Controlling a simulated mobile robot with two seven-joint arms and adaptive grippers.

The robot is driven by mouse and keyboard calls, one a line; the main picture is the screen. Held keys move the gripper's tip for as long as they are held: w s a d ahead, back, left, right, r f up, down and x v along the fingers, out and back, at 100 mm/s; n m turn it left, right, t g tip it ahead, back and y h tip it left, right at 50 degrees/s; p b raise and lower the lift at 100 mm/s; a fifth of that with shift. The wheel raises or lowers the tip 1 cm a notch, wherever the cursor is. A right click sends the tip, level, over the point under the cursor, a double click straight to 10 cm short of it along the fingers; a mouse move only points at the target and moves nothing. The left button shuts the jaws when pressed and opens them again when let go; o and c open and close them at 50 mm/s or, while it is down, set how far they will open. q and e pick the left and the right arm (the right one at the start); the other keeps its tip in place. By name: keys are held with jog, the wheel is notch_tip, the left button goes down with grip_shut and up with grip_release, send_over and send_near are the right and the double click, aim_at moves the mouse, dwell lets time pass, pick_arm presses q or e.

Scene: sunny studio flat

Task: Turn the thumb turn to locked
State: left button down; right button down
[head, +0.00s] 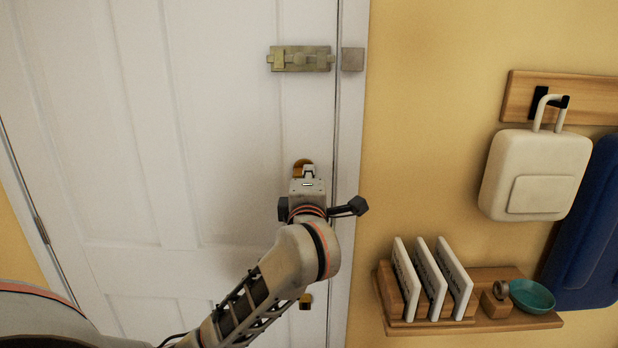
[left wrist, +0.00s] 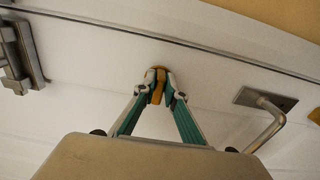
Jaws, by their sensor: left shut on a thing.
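The brass thumb turn (head: 303,163) is on the white door (head: 215,130) near its right edge, mostly hidden behind my left gripper (head: 308,172) in the head view. In the left wrist view the thumb turn (left wrist: 157,86) sits between the two fingertips of my left gripper (left wrist: 158,92), which is shut on it. There its tab runs roughly up and down the picture, slightly tilted, with part of its round base showing above. I cannot tell from this whether it is locked. My right gripper is in neither view.
A slide bolt (head: 301,58) is higher on the door. A lever handle (left wrist: 268,118) is near the thumb turn in the left wrist view. Right of the door are a wooden shelf (head: 540,321) with upright white panels and a teal bowl (head: 532,296), and a hanging cream bag (head: 535,172).

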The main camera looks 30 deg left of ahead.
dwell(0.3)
pick_arm(q)
jog(key=c, duration=2.1)
grip_release()
jog(key=v, duration=0.7)
jog(key=shift+s+d, duration=0.15)
jog(key=shift+s, duration=0.05)
